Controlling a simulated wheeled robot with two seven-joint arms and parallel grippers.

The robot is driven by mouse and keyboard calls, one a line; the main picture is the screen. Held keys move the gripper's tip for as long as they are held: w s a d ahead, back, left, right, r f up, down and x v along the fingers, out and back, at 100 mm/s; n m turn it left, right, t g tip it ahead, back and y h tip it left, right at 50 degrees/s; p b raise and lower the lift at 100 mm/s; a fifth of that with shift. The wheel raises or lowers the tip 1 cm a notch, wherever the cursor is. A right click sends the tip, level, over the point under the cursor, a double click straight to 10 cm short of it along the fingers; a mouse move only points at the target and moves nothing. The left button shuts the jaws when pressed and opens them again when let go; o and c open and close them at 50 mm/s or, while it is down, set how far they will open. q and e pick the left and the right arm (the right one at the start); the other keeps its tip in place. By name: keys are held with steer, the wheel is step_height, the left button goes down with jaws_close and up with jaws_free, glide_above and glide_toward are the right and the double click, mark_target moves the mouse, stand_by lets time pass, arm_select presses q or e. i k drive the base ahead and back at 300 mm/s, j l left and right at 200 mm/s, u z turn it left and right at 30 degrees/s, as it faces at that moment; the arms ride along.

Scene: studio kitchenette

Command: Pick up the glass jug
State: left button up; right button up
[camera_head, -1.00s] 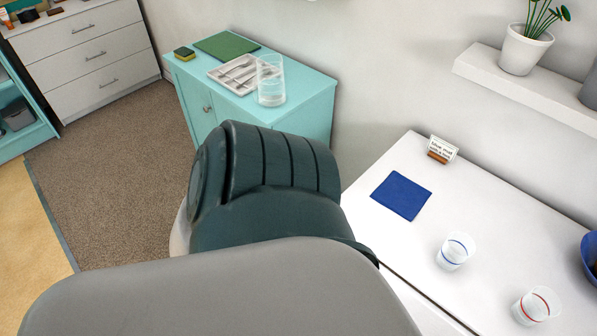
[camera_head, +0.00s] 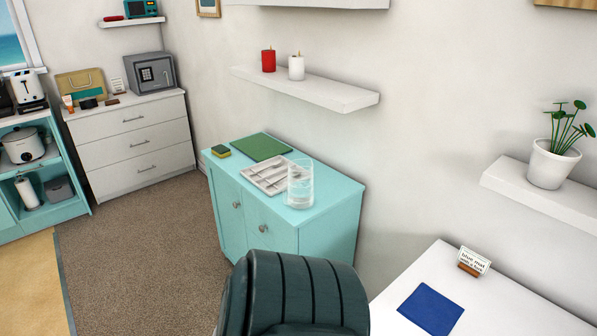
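A clear glass jug (camera_head: 300,186) stands upright on the right part of the turquoise cabinet's top (camera_head: 333,196). It is next to a light cutlery tray. My grippers are not in view.
Beside the jug are the cutlery tray (camera_head: 268,184), a green board (camera_head: 261,147) and a sponge (camera_head: 220,151). A wall shelf (camera_head: 330,93) with red and white candles is above. A white table (camera_head: 424,267) with a blue mat (camera_head: 431,309) is at lower right. Carpet in front is clear.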

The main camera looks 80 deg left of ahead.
mark_target(300, 179)
steer(key=i, duration=0.45)
steer(key=u, duration=2.95)
